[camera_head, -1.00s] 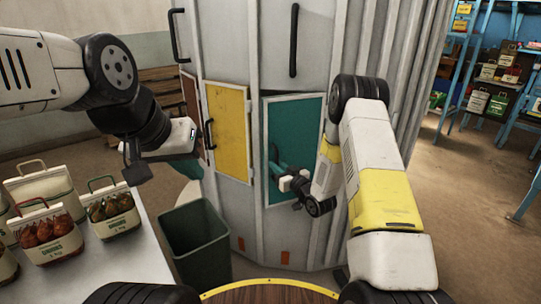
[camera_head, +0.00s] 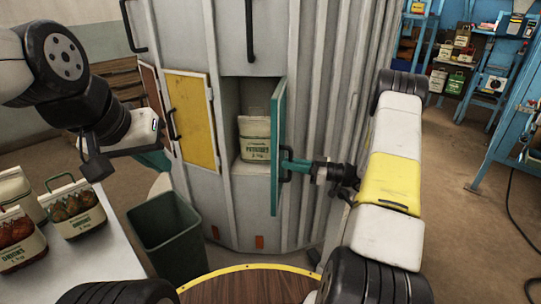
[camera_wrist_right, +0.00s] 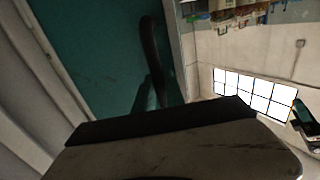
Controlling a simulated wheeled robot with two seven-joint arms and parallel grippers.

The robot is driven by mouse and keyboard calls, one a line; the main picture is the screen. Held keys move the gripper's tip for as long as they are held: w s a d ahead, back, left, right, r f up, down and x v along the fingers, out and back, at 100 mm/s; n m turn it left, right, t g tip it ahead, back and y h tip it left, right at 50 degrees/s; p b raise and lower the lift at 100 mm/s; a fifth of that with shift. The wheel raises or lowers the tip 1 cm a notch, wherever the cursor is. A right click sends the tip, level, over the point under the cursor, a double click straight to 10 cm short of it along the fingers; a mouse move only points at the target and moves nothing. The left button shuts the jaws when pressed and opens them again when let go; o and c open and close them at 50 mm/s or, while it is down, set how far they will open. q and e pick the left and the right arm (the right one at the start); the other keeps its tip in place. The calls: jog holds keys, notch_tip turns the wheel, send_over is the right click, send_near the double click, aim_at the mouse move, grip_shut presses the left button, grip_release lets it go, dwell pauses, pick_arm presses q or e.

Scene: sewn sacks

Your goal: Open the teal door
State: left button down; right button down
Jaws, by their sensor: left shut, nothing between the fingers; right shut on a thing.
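The teal door (camera_head: 278,150) stands swung open, seen nearly edge-on, hinged at the right of its compartment. My right gripper (camera_head: 287,166) is shut on the dark door handle (camera_head: 286,178) on the door's outer face. In the right wrist view the teal door (camera_wrist_right: 85,50) fills the upper left and the curved dark handle (camera_wrist_right: 152,50) runs down to my fingers. My left gripper (camera_head: 155,160) is shut and empty, in front of the cabinet's left side.
A yellow door (camera_head: 190,118) is left of the open compartment. A dark green bin (camera_head: 168,235) stands below it. A white table (camera_head: 85,262) with several sacks is at the left. A round wooden top (camera_head: 250,288) is at the front. Blue shelving stands at the right.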

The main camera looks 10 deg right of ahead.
jog(key=d, duration=0.6)
jog(key=shift+w+d+r, duration=0.15)
jog(key=shift+w+d, duration=0.1)
jog(key=shift+w, duration=0.1)
jog(key=c, duration=1.5)
grip_release()
jog(key=shift+w+a, duration=0.1)
jog(key=shift+o, duration=0.5)
jog(key=v, duration=0.7)
jog(key=shift+s+d, duration=0.25)
jog(key=shift+d, duration=0.1)
